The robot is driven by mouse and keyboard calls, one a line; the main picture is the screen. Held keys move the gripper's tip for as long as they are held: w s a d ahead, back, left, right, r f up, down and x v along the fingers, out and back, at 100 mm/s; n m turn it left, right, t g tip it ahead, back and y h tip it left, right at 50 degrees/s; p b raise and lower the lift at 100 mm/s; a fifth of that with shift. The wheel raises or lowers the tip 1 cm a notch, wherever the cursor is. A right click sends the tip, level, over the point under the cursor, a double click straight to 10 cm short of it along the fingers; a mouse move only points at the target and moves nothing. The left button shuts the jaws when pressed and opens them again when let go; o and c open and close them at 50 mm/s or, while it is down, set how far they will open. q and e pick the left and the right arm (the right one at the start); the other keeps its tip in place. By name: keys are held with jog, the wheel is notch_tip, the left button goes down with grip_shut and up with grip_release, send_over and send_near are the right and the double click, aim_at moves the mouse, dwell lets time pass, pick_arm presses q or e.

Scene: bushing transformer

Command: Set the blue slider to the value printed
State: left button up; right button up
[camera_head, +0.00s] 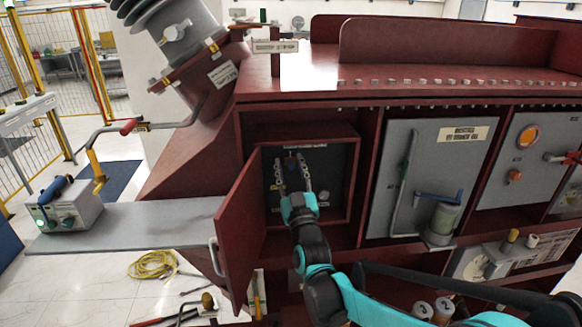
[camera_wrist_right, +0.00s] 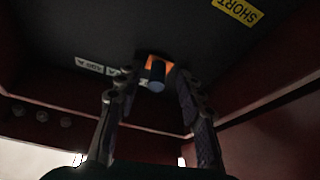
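The blue slider (camera_wrist_right: 156,77) shows in the right wrist view as a dark knob with a bluish end, in front of an orange piece on the dark panel (camera_wrist_right: 60,30). In the head view a small blue spot (camera_head: 291,162) shows on the panel inside the open red cabinet. My right gripper (camera_head: 292,174) reaches into that cabinet. Its fingers (camera_wrist_right: 158,90) stand apart on either side of the slider, with gaps visible. White printed labels (camera_wrist_right: 95,68) sit left of the slider, too small to read surely. My left gripper is not in view.
The red cabinet door (camera_head: 240,225) stands open left of my right arm. The cabinet walls (camera_wrist_right: 265,115) are close around the gripper. A yellow label (camera_wrist_right: 237,11) reads "SHORT". A grey shelf (camera_head: 130,220) with a control box (camera_head: 68,208) extends left.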

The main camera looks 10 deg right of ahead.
jog(key=shift+s, duration=0.1)
jog(key=a+v, duration=0.1)
jog(key=v, duration=1)
jog(key=shift+s+d+f, duration=0.15)
jog(key=shift+s+d, duration=0.25)
jog(key=shift+d, duration=0.1)
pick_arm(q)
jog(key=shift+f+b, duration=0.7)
pick_arm(e)
jog(key=s+d+f+m+g+h, duration=0.1)
jog(key=s+d+f+g, duration=0.3)
jog(key=s+f+g, duration=0.3)
jog(key=s+d+f+m+g+h, duration=0.1)
jog(key=s+d+f+g, duration=0.3)
jog(key=s+f+g, duration=0.4)
jog(key=s+f+m, duration=0.1)
jog(key=s+f, duration=0.4)
jog(key=s, duration=0.1)
jog(key=shift+d+f, duration=0.25)
jog(key=shift+f, duration=0.1)
jog(key=shift+w, duration=0.1)
dwell(0.9)
